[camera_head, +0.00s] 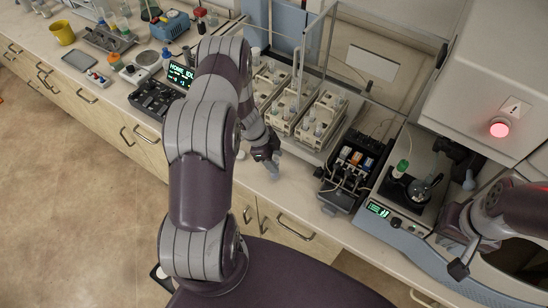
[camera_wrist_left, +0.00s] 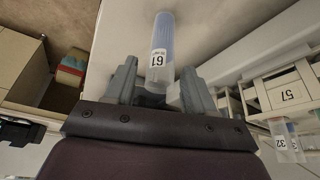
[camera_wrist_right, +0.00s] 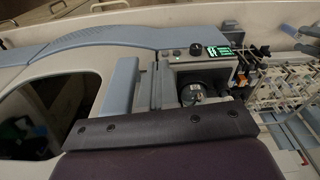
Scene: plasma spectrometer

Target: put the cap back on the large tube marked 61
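The large clear-blue tube marked 61 (camera_wrist_left: 160,55) shows between the fingers of my left gripper in the left wrist view, its label upside down. My left gripper (camera_head: 272,165) is low over the front of the counter in the head view. It looks shut on the tube near its lower end in the wrist picture; the exact contact is partly hidden. A small white round piece (camera_head: 241,155), possibly the cap, lies on the counter just left of this gripper. My right gripper (camera_head: 459,269) is at the right, in front of the spectrometer; its fingers are not clear.
White racks with tubes (camera_head: 318,120) stand behind the left gripper. A dark rack device (camera_head: 354,166) is to its right, then the spectrometer (camera_head: 410,190) with a green-capped tube. A narrow strip of counter is clear near the gripper.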

